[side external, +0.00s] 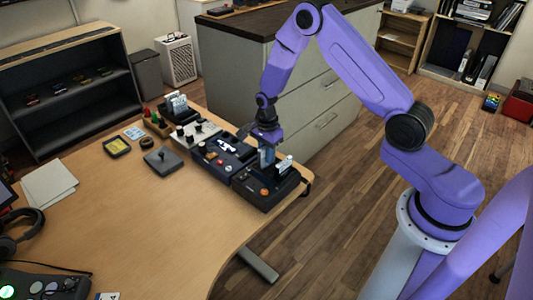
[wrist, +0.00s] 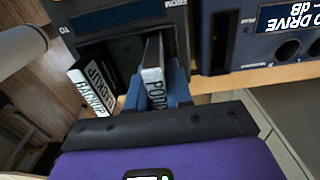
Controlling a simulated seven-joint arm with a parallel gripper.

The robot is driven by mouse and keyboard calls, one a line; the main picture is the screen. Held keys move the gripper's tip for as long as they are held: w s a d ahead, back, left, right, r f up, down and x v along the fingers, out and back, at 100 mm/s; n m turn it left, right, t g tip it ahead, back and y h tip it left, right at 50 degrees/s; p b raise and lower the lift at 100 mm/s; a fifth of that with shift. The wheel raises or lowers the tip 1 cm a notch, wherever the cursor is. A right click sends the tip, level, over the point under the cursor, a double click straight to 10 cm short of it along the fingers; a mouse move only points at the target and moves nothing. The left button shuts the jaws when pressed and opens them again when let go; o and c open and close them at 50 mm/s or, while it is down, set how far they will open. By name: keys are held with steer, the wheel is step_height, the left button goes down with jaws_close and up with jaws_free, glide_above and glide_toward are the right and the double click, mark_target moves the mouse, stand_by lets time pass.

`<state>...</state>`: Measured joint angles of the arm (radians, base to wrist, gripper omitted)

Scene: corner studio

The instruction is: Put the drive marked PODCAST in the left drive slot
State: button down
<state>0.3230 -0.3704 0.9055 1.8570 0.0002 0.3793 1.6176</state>
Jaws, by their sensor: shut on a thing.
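The drive marked PODCAST (wrist: 153,75) has a white label edge and is held between the blue fingers of my gripper (wrist: 158,92), which is shut on it. In the side view my gripper (side external: 266,139) points down over the dark drive dock (side external: 262,194), with the drive below it. In the wrist view the dock (wrist: 125,22) shows a dark opening at the drive's far end. I cannot tell whether the drive is inside a slot or just above it. A drive marked BACKUP (wrist: 92,88) stands beside it, apart; it also shows in the side view (side external: 285,165).
A dark blue panel with knobs (side external: 222,157) adjoins the dock, and a grey panel (side external: 195,132) stands beyond it. A holder with cards (side external: 177,105) is at the back. The dock sits close to the table's right edge.

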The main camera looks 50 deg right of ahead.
steer(key=shift+f, duration=0.8)
stand_by(0.7)
steer(key=shift+r, duration=0.8)
steer(key=shift+f, duration=0.8)
stand_by(1.1)
steer(key=c, duration=1.3)
jaws_free()
steer(key=shift+w+r, duration=0.1)
steer(key=shift+r, duration=5.4)
